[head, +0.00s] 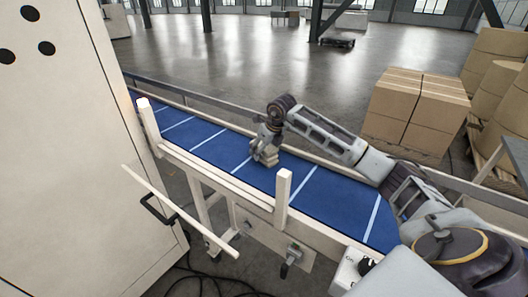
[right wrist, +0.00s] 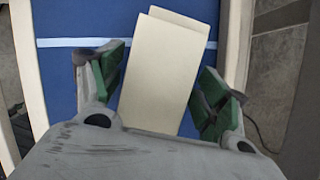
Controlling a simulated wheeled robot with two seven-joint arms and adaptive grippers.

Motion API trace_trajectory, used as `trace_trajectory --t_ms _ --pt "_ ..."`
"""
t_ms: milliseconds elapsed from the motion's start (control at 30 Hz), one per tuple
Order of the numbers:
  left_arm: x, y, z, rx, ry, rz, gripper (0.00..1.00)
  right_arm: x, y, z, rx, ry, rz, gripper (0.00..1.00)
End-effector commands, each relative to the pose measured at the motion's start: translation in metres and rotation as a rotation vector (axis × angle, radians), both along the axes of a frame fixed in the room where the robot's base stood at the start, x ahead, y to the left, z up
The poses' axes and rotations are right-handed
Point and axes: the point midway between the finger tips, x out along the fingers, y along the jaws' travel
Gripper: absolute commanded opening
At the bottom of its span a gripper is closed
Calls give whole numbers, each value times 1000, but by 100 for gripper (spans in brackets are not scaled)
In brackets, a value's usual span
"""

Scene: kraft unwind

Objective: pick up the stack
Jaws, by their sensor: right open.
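The stack (right wrist: 168,75) is a pale cream pile of flat rectangular pieces, lying on the blue conveyor belt. Its top piece is slightly offset from a lower one in the right wrist view. In the head view the stack (head: 268,158) is small and partly hidden under my right gripper (head: 262,148). In the right wrist view my right gripper (right wrist: 160,95) is open, with a green-padded finger on each side of the stack. Gaps show between both fingers and the stack. My left gripper is not in view.
The blue belt (head: 330,192) has white cross lines and pale side rails with upright posts (head: 283,190). A large cream machine cabinet (head: 70,130) stands at the left. Cardboard boxes (head: 415,110) stand at the right beyond the belt. The belt around the stack is clear.

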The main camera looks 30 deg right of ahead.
Motion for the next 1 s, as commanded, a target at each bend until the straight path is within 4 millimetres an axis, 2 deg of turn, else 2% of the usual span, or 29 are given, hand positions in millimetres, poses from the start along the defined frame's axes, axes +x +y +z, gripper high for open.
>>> trace_trajectory --t_ms 900,1000 --pt "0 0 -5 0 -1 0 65 0 0 -5 0 0 0 75" --pt "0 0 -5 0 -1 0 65 0 0 -5 0 0 0 63"
